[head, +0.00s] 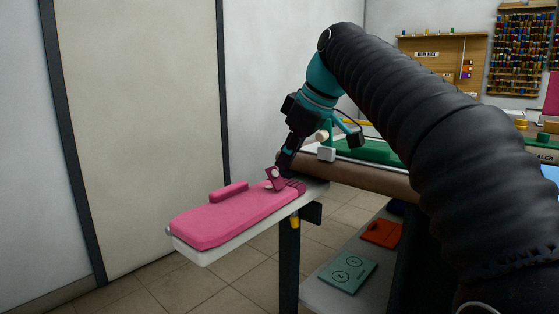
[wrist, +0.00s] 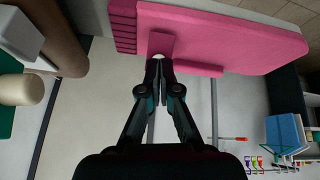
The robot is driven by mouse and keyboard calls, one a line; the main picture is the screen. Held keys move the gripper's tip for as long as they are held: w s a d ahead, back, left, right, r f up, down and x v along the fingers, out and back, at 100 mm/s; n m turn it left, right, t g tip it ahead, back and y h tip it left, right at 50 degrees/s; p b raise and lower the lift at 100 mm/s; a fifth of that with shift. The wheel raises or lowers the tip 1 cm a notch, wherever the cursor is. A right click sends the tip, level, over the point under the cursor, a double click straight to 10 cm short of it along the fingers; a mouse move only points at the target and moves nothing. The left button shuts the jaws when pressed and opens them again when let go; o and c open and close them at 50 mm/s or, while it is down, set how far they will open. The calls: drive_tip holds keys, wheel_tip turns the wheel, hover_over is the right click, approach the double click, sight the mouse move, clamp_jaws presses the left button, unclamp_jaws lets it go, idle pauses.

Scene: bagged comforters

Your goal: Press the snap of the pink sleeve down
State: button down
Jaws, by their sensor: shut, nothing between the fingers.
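The pink sleeve (head: 225,221) lies on a narrow white board (head: 206,258) that juts out from the table. Its ribbed cuff end is nearest the table, and it also shows in the wrist view (wrist: 225,36). A darker pink flap (wrist: 161,42) at the cuff carries a small pale round snap (wrist: 159,57). In the head view the flap (head: 274,178) stands tilted up from the sleeve. My gripper (head: 277,174) is shut and empty, its tips right at the snap; I cannot tell whether they touch it.
A brown padded table edge (head: 345,175) lies just behind the cuff, with a white block (head: 326,154) and green cloth on it. A lower shelf holds a teal packet (head: 348,271) and a red one (head: 381,233). Floor left of the board is clear.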

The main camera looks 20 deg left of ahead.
wheel_tip(320, 180, up, 2)
drive_tip(key=shift+p, duration=0.65)
wheel_tip(320, 180, up, 2)
drive_tip(key=shift+r+b, duration=0.25)
drive_tip(key=shift+b, duration=0.05)
